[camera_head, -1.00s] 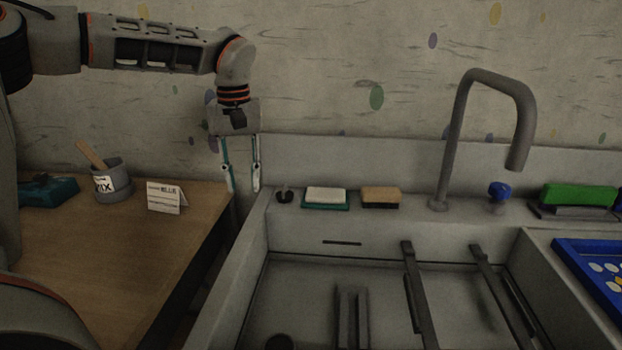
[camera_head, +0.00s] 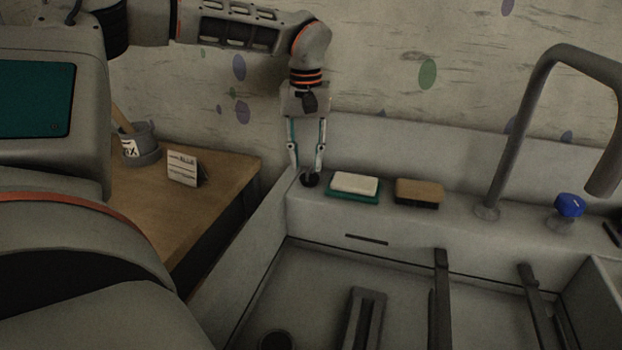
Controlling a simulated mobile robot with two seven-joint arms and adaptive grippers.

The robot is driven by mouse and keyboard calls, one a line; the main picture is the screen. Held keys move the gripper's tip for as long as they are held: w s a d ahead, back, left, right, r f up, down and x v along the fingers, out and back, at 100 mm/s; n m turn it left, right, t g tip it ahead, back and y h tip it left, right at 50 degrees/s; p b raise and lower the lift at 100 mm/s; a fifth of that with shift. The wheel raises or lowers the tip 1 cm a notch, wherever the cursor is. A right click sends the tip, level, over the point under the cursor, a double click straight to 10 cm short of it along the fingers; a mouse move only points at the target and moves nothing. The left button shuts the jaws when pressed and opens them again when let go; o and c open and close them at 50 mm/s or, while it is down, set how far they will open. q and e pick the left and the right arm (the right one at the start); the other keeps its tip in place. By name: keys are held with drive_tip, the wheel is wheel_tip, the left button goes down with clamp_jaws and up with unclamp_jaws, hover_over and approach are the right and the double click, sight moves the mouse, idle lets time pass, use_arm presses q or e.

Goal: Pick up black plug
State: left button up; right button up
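The small black plug (camera_head: 310,181) sits on the sink's back ledge at its left corner, left of the white soap. My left gripper (camera_head: 308,168) points straight down above it. Its two thin fingers stand apart, with the tips close around the plug's upper part. I cannot tell whether they touch it. The plug is partly hidden by the fingertips. My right gripper is out of view.
White soap on a teal tray (camera_head: 333,194) and a brown-topped brush (camera_head: 418,192) stand right of the plug. A tall faucet (camera_head: 497,170) and blue knob (camera_head: 569,205) are farther right. A wooden table (camera_head: 222,190) with a card (camera_head: 182,168) and cup (camera_head: 143,150) is left.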

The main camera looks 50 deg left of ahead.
sight(308, 171)
use_arm(q)
wheel_tip(308, 171, down, 3)
drive_tip(key=shift+w+f, duration=0.15)
clamp_jaws()
drive_tip(key=shift+r, duration=0.2)
